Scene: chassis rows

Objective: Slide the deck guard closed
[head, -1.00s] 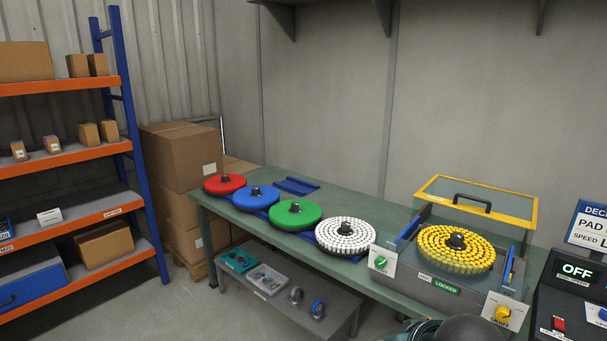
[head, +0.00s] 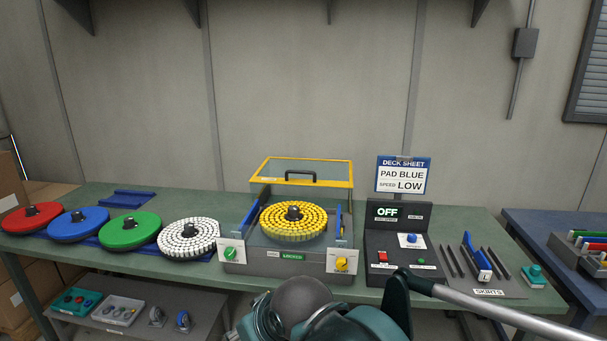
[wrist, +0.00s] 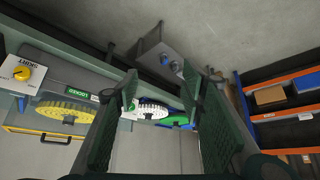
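The deck guard (head: 274,171), a clear panel in a yellow frame with a black handle (head: 301,176), stands back behind the yellow bristle disc (head: 293,217). The disc is uncovered on the grey deck unit (head: 270,262). A green label on the unit's front reads LOCKED. In the wrist view the yellow disc (wrist: 66,112) and a yellow frame bar (wrist: 40,132) show at left. My gripper (wrist: 160,92) is open and empty, with its fingers apart. It is not touching the guard.
Red, blue, green and white discs (head: 188,236) line the green bench (head: 370,291) left of the unit. A black control box (head: 398,245) reading OFF stands to its right, under a sheet reading PAD BLUE, SPEED LOW. Skirt strips (head: 476,257) lie farther right.

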